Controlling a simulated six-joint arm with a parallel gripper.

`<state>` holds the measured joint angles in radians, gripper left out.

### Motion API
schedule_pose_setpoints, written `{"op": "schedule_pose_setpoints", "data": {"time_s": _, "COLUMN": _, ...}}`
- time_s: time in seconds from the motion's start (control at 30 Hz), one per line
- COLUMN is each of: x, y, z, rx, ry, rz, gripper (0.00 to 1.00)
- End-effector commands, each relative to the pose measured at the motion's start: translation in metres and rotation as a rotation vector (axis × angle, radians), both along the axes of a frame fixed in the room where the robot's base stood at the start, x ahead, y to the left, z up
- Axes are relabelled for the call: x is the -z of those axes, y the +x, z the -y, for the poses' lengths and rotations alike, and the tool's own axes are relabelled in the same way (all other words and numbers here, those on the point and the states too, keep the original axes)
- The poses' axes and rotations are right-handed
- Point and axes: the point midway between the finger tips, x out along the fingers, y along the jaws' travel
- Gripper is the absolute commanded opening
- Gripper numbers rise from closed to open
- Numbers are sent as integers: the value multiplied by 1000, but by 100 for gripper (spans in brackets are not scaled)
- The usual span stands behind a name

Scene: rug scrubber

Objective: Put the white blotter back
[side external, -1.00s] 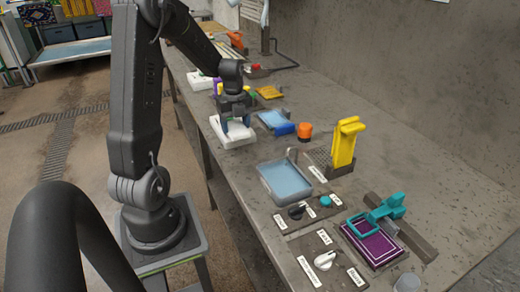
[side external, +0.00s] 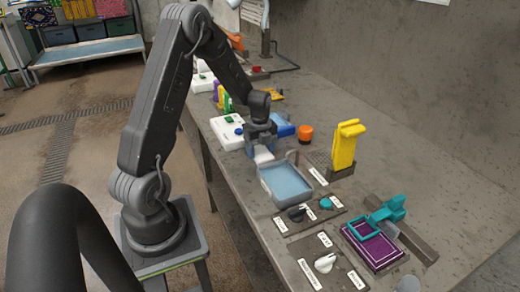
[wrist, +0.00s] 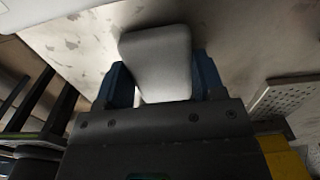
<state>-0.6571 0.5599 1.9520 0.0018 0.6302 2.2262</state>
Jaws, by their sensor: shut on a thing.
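The white blotter (side external: 263,155) is a pale rounded block, held below my gripper (side external: 262,140) in the side view. In the wrist view the blotter (wrist: 157,58) sits between the two blue fingers of my gripper (wrist: 160,80), which are shut on it. My gripper is over the bench, just behind the grey tray of blue liquid. I cannot tell how far the blotter is above the bench top. A white base (side external: 228,132) with green and blue spots stands to the left of my gripper.
The blue-filled tray (side external: 286,183) is close in front of my gripper. A yellow tool (side external: 346,145) stands upright at a perforated plate on the right. An orange knob (side external: 305,133) is behind. A teal scrubber (side external: 388,210) and purple rug (side external: 374,245) lie at front right.

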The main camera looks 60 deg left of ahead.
Motion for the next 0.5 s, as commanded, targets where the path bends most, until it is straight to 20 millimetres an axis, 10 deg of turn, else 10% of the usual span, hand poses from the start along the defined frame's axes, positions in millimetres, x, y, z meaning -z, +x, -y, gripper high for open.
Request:
{"op": "schedule_pose_setpoints", "data": {"time_s": 0.2, "x": 3, "y": 0, "z": 0, "rx": 0, "ry": -1, "rz": -1, "gripper": 36}}
{"op": "schedule_pose_setpoints", "data": {"time_s": 0.23, "x": 3, "y": 0, "z": 0, "rx": 0, "ry": 0, "rz": 0, "gripper": 65}}
{"op": "schedule_pose_setpoints", "data": {"time_s": 0.5, "x": 2, "y": 0, "z": 0, "rx": 0, "ry": 0, "rz": 0, "gripper": 88}}
